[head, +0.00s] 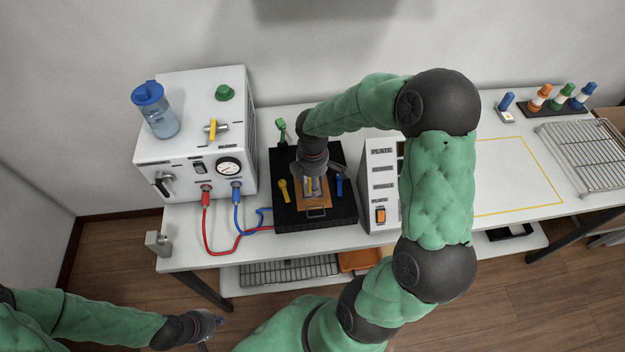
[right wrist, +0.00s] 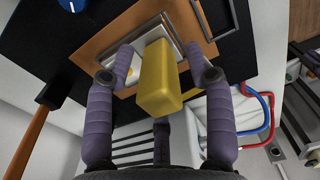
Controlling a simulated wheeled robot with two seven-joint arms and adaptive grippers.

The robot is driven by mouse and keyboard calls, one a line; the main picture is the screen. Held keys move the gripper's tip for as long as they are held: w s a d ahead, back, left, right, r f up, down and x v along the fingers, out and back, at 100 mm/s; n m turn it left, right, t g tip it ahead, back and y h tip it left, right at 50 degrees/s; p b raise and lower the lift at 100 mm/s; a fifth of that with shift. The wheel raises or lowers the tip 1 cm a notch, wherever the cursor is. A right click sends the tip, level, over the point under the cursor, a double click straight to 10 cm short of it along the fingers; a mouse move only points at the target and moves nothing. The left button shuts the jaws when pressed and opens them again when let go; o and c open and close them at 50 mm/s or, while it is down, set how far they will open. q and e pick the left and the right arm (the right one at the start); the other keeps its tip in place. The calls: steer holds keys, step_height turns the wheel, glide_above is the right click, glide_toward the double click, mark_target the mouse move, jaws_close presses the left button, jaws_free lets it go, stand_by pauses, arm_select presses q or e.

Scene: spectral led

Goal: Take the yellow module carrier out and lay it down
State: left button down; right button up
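The yellow module carrier (right wrist: 163,82) shows in the right wrist view as an upright yellow block. It stands over a silver square on an orange plate (right wrist: 110,42). My right gripper (right wrist: 160,62) is open, with one finger on each side of the block and a gap visible on both sides. In the head view, my right gripper (head: 314,186) reaches down over the black fixture (head: 288,215) and hides most of the carrier. My left gripper (head: 212,330) is low at the left, off the table's front, its fingers apart and empty.
A white box (head: 208,118) with a gauge and red and blue cables stands left of the fixture. A white panel box (head: 380,215) stands close on its right. A yellow-outlined area (head: 515,180) on the table is bare. A wire rack (head: 585,155) lies farther right.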

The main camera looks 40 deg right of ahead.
step_height(320, 180, up, 11)
steer(key=p, duration=0.3)
stand_by(0.5)
steer(key=shift+f, duration=0.1)
